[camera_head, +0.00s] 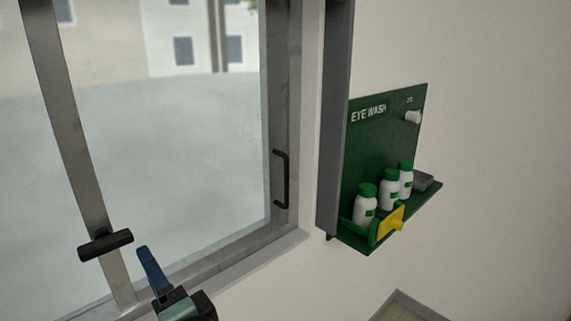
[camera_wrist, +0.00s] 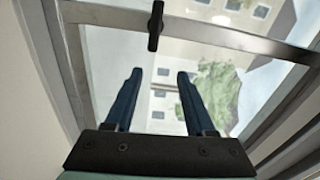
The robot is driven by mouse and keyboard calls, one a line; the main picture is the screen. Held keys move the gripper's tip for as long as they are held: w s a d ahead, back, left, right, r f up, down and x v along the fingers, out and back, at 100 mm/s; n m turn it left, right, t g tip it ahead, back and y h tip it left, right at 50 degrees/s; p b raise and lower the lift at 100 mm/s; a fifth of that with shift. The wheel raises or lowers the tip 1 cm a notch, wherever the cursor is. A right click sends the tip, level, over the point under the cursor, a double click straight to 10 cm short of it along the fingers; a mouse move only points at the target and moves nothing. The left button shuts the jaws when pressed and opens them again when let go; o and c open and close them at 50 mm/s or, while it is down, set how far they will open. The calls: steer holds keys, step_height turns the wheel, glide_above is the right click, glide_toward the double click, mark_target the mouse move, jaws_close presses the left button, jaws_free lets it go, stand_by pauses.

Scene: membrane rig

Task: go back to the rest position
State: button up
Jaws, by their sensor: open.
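My gripper (camera_wrist: 156,80) shows in the wrist view with two blue fingers apart and nothing between them. In the head view, part of my gripper (camera_head: 152,268) shows at the bottom, with one blue finger visible in front of the window's lower frame. A black window handle (camera_head: 106,245) sits on the grey window bar to the left of it. The handle also shows in the wrist view (camera_wrist: 155,25), beyond the fingertips and apart from them.
A black pull handle (camera_head: 284,179) is on the window's right frame. To its right, a green eye wash station (camera_head: 378,140) on the wall holds several white bottles (camera_head: 388,190) and a yellow part (camera_head: 391,222). The wall below the station looks clear.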

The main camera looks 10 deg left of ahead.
steer(key=w+d+r+n+t+h, duration=0.1)
steer(key=d+r+n+t+h, duration=0.25)
steer(key=d+r, duration=0.45)
steer(key=d+r+n+t+h, duration=0.2)
steer(key=d+r+t, duration=0.3)
steer(key=r, duration=0.7)
steer(key=s+d+r+n+t+h, duration=0.2)
steer(key=s+d+r+t+h, duration=0.4)
steer(key=r, duration=0.7)
steer(key=s+d+h, duration=0.2)
steer(key=s+d, duration=0.1)
steer(key=d, duration=0.1)
steer(key=shift+s+r, duration=0.2)
steer(key=shift+r, duration=0.2)
